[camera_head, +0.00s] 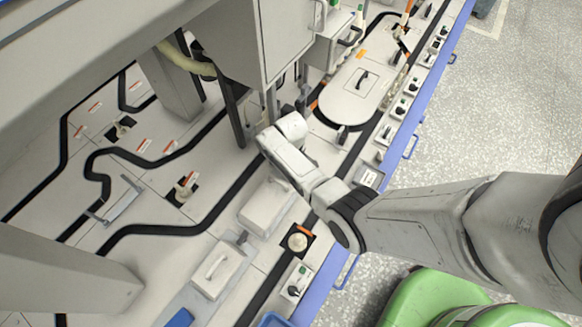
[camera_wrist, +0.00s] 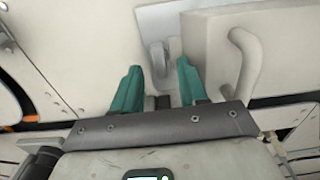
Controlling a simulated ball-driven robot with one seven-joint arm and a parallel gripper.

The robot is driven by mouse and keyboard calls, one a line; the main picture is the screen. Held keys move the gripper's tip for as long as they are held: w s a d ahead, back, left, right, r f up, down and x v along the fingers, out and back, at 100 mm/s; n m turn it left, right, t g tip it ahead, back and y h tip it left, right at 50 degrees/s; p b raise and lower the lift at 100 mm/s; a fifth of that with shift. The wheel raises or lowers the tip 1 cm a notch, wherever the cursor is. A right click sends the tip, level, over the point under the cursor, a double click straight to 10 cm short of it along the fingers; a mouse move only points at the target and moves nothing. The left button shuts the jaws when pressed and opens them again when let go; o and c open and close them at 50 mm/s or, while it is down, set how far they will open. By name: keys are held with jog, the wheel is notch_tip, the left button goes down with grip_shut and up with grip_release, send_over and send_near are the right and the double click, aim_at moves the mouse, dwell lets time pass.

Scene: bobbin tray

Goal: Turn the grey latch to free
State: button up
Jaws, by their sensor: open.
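In the wrist view, a small grey latch (camera_wrist: 158,56) stands on a pale plate (camera_wrist: 158,20), beside the edge of a white box-like cover (camera_wrist: 212,55). My gripper (camera_wrist: 160,68) has two teal fingers, open and apart. The latch shows between and just beyond the fingertips, and nothing is held. I cannot tell whether either finger touches it. In the head view my arm reaches in from the right, and its wrist (camera_head: 285,150) is beside the hanging cabinet. The fingers and the latch cannot be made out there.
A curved white handle (camera_wrist: 246,62) stands close right of the fingers. In the head view, the grey cabinet (camera_head: 285,40) hangs just above the wrist. White covers (camera_head: 267,203), black tracks and small switch boxes (camera_head: 296,281) surround the arm. Open floor (camera_head: 490,110) lies at the right.

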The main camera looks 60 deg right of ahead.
notch_tip(320, 180, up, 8)
jog(key=p, duration=0.3)
jog(key=shift+r, duration=0.2)
